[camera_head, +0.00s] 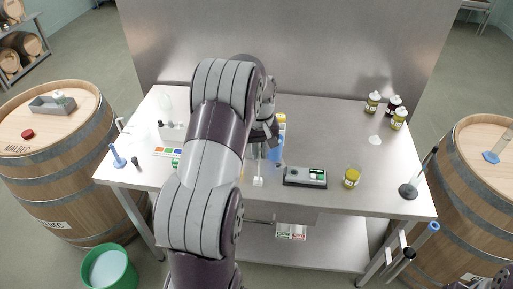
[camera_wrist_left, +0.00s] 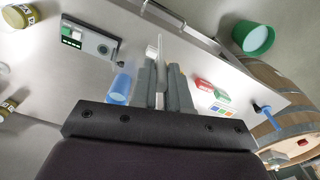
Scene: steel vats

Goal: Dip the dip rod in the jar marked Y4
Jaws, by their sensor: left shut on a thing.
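My left gripper (camera_head: 268,138) is over the middle of the steel table, partly hidden by my arm. In the left wrist view its fingers (camera_wrist_left: 165,88) are shut on a thin pale rod, seemingly the dip rod (camera_wrist_left: 160,62). An open jar with yellow contents (camera_head: 352,179) stands to the right, apart from the rod.
A blue cup (camera_head: 276,153) stands close beside the gripper. A grey meter (camera_head: 305,178) lies between the gripper and the open jar. A dark rod on a round base (camera_head: 409,191) stands at the table's right edge. Barrels (camera_head: 50,150) (camera_head: 478,175) flank the table.

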